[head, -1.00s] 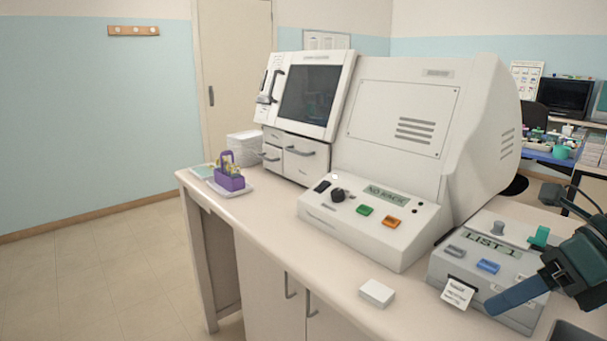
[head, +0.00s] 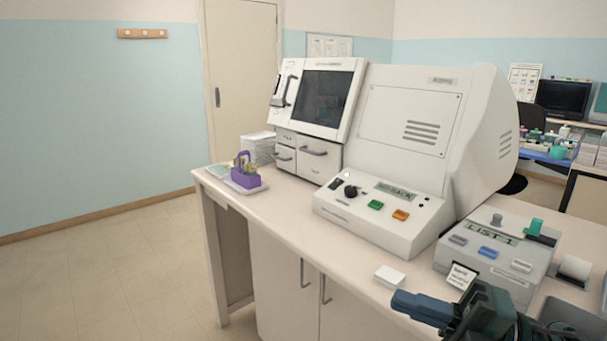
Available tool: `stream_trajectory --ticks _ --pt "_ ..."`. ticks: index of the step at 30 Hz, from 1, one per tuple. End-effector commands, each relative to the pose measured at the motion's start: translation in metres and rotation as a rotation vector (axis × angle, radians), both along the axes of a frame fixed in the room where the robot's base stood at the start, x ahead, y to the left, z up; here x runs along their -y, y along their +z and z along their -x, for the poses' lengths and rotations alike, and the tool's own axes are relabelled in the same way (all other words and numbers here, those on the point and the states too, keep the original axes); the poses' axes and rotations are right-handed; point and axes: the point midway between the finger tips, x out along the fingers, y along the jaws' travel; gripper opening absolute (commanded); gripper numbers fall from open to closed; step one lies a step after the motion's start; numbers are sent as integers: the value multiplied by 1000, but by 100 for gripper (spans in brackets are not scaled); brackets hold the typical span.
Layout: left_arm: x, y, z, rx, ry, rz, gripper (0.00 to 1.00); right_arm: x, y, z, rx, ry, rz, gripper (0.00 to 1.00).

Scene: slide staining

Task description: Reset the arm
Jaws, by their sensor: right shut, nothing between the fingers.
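My right gripper (head: 422,308) is low at the right of the head view, in front of the counter's edge. Its blue-grey fingers are shut with nothing between them and point left. It is apart from the small white block (head: 389,276) on the counter and below the grey label printer (head: 492,258). The rest of my right arm runs out of the bottom of the picture. My left gripper is not in view.
The large white staining machine (head: 408,130) stands on the counter (head: 285,222), with its control panel (head: 380,215) in front. A purple rack (head: 246,177) sits on a tray at the counter's left end. Open floor (head: 110,270) lies to the left.

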Motion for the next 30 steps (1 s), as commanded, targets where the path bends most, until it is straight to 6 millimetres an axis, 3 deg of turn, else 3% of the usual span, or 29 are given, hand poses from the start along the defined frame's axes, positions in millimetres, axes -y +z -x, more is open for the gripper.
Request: stream_trajectory --ticks 2,4,7,9,12,15,18,21,30 --pt "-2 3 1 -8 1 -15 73 1 -24 -14 -238 -147 -239 0" --pt "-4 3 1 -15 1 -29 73 10 -61 -24 -473 -306 -420 0" --pt "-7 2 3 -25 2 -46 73 22 -134 -19 -834 -538 -614 0" --pt "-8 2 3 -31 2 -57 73 24 -184 -2 -1054 -669 -696 0" --pt "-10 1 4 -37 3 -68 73 20 -242 33 -1322 -815 -764 0" --pt "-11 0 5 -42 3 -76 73 12 -280 67 -1523 -912 -799 0" --pt "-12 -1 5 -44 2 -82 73 5 -303 91 -1652 -968 -812 0" --pt "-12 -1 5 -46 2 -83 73 1 -312 104 -1713 -994 -816 0" --pt "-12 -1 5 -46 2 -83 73 1 -313 105 -1719 -996 -816 0"
